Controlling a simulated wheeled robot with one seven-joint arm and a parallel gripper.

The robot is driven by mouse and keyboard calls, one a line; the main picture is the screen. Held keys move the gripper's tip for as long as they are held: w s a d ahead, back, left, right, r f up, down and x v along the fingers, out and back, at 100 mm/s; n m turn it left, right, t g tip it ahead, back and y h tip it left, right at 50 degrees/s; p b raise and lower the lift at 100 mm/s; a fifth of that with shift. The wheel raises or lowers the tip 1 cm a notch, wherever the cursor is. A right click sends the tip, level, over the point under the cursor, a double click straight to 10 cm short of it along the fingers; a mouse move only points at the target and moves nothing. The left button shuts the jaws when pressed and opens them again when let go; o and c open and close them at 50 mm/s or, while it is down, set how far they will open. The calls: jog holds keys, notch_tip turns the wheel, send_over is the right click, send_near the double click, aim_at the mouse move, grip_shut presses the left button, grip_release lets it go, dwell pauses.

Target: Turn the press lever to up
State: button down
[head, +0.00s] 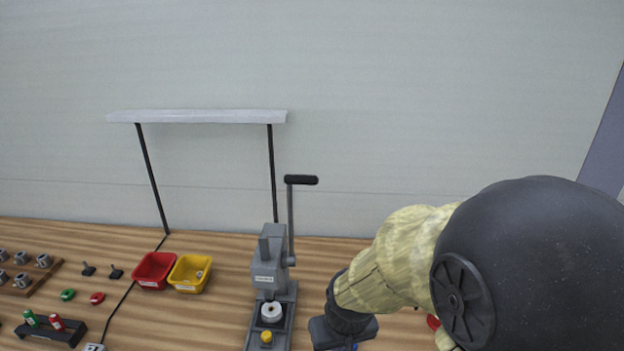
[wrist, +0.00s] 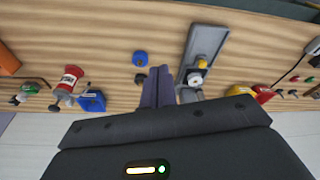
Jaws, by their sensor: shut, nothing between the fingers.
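The grey press (head: 268,262) stands on the wooden bench in the head view. Its lever (head: 290,215) rises from the right side of the press and points almost straight up, with a black handle (head: 301,180) at its top. A white disc and a yellow knob sit on its base. In the wrist view the press base (wrist: 213,42) lies right of my fingers; the lever cannot be made out there. My gripper (wrist: 160,72) is shut and empty, apart from the press. In the head view only my wrist shows, right of the press; the fingertips are not clear.
A red bin (head: 153,270) and a yellow bin (head: 190,273) stand left of the press. A pale overhead bar (head: 197,116) on dark posts rises behind them. In the wrist view a blue cap (wrist: 139,58), a red cylinder (wrist: 71,77) and a blue bin (wrist: 92,101) lie left of my fingers.

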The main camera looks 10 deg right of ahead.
jog(key=w+d+r+n+t+p, duration=0.1)
jog(key=w+d+r+n+t, duration=0.25)
jog(key=w+r, duration=0.35)
jog(key=w+d+r+n+t, duration=0.25)
jog(key=w+r+t, duration=0.2)
jog(key=w, duration=0.35)
notch_tip(320, 180, up, 14)
jog(key=w+n+t+y+p, duration=0.1)
jog(key=w+n+y, duration=0.1)
jog(key=n+y, duration=0.5)
jog(key=n, duration=0.6)
jog(key=shift+w+a+n+p, duration=0.15)
jog(key=shift+w+n+p, duration=0.15)
jog(key=shift+w+p, duration=0.1)
jog(key=shift+r, duration=0.1)
jog(key=p+x, duration=0.1)
jog(key=x, duration=0.3)
jog(key=d+p+x, duration=0.1)
jog(key=x, duration=0.3)
jog(key=w+d+p+x, duration=0.1)
jog(key=p+x, duration=0.1)
jog(key=x, duration=0.2)
jog(key=shift+w+a+f, duration=0.1)
jog(key=shift+a+f, duration=0.05)
jog(key=shift+f, duration=0.2)
jog(key=shift+w+f, duration=0.25)
jog(key=shift+w, duration=0.05)
